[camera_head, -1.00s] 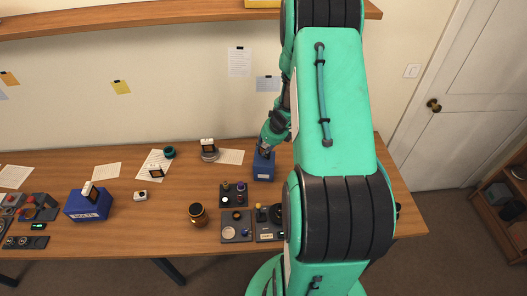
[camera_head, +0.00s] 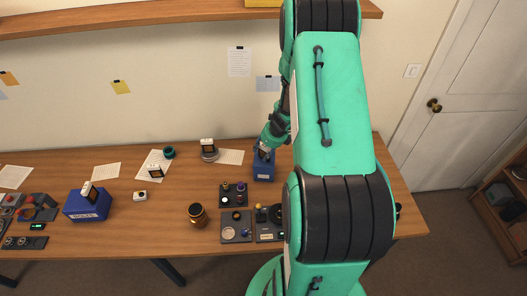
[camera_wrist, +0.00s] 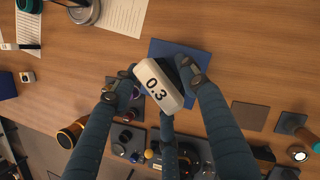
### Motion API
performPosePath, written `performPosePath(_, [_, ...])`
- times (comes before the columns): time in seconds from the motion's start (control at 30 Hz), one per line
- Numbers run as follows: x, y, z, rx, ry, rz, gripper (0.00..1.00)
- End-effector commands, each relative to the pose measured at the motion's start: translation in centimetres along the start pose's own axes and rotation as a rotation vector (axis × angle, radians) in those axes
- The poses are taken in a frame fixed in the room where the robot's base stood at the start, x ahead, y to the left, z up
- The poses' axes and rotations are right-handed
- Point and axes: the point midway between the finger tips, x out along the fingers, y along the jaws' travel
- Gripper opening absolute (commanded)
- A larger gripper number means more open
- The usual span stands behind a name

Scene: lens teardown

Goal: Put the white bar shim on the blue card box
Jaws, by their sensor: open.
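My gripper is open around the shim. The shim seems to rest on the box top, but the exact contact is hidden. In the head view the blue card box (camera_head: 264,174) stands near the table's back, and my gripper (camera_head: 264,154) is over its top. The shim cannot be made out there.
Dark trays with small parts (camera_head: 236,217) stand in front of the box. A brown and gold jar (camera_head: 197,214) is at their left. A round silver piece (camera_head: 210,157) stands left of the box. Another blue box (camera_head: 88,207) is farther left.

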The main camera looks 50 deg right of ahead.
Motion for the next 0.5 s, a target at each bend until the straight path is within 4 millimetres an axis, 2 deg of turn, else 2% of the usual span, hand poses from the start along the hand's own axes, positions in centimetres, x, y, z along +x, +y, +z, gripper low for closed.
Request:
performPosePath(0.27, [-0.8,-0.1,0.2,0.0,-0.001,-0.001,0.44])
performPosePath(0.5, [-3.7,-0.1,0.2,0.0,-0.001,-0.001,0.44])
